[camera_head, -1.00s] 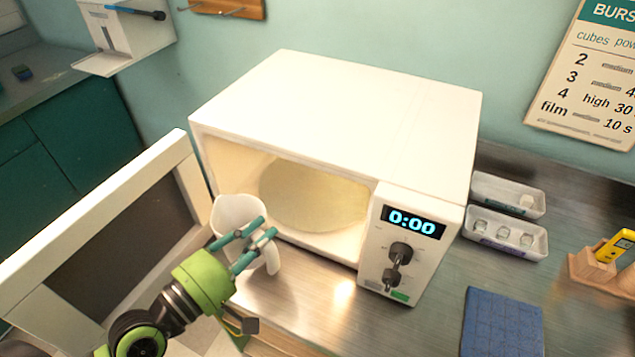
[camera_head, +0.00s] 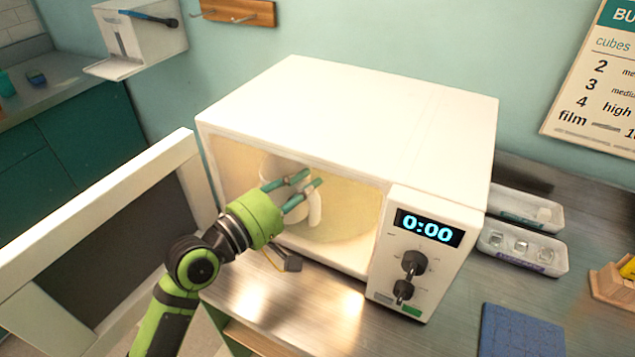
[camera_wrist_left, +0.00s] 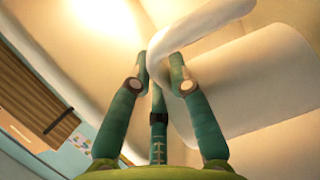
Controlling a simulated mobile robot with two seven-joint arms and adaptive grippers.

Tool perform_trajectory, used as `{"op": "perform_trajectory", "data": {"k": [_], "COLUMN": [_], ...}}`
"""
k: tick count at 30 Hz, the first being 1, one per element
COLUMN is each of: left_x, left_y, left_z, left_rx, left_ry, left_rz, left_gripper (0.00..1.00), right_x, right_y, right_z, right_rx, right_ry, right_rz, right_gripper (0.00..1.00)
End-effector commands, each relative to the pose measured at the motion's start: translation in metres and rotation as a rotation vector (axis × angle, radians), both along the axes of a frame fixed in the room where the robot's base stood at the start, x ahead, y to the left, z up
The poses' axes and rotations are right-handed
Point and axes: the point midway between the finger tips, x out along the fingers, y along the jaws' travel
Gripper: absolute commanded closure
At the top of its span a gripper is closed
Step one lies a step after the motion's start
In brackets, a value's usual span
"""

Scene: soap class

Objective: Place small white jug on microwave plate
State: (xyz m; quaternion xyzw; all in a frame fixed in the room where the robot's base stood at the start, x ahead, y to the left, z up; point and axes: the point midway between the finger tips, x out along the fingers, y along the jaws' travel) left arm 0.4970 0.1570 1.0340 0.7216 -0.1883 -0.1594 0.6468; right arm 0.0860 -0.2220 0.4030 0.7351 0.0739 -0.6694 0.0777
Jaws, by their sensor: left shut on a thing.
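The small white jug (camera_head: 279,165) is inside the open microwave (camera_head: 345,115), toward the left of the cavity. My left gripper (camera_head: 300,187) reaches in through the opening and is shut on the jug's handle (camera_head: 315,207). In the left wrist view the teal fingers (camera_wrist_left: 160,72) close on the white handle (camera_wrist_left: 200,28), with the jug's body (camera_wrist_left: 262,82) behind it. The round microwave plate (camera_head: 352,208) shows to the right of the jug. I cannot tell whether the jug's base touches the plate. My right gripper is not in view.
The microwave door (camera_head: 105,235) stands wide open on the left, beside my left arm. White trays (camera_head: 522,247) with small clear pieces and a blue mat (camera_head: 520,332) lie right of the microwave.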

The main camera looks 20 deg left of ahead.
Motion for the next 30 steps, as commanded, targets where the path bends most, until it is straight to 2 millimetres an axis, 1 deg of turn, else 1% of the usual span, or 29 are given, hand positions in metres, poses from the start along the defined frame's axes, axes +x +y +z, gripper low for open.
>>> {"op": "perform_trajectory", "data": {"k": [1, 3, 6, 9, 11, 15, 18, 26, 27, 28, 29, 30], "left_x": [0.014, 0.029, 0.044, 0.052, 0.054, 0.053, 0.053, 0.053, 0.053, 0.053, 0.053, 0.053], "left_y": [-0.003, -0.006, -0.009, -0.01, -0.011, -0.011, -0.01, -0.01, -0.01, -0.01, -0.01, -0.01], "left_z": [0.004, 0.004, 0.002, 0.001, -0.003, -0.025, -0.034, -0.035, -0.036, -0.036, -0.036, -0.036], "left_rx": [-0.002, -0.001, -0.001, 0.0, 0.0, 0.001, 0.002, 0.0, 0.0, 0.0, 0.0, 0.0], "left_ry": [-0.004, -0.004, -0.003, -0.002, 0.001, 0.003, 0.001, -0.001, 0.001, 0.001, 0.001, 0.001], "left_rz": [0.001, 0.0, 0.0, 0.0, 0.0, -0.001, 0.0, 0.0, 0.0, 0.0, 0.0, 0.0], "left_gripper": [1.0, 1.0, 1.0, 1.0, 1.0, 1.0, 1.0, 1.0, 0.73, 0.61, 0.56, 0.56], "right_x": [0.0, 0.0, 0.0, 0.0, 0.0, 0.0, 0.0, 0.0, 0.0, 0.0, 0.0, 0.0], "right_y": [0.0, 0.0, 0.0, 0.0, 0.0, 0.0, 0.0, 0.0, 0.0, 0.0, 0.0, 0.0], "right_z": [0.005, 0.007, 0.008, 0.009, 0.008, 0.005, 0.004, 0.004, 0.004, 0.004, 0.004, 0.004], "right_rx": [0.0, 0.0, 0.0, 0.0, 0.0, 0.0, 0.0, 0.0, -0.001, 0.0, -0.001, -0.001], "right_ry": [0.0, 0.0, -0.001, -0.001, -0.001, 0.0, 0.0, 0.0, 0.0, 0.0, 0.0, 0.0], "right_rz": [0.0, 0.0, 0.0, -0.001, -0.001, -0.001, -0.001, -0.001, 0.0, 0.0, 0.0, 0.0], "right_gripper": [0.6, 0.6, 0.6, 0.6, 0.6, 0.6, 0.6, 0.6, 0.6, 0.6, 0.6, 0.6]}}
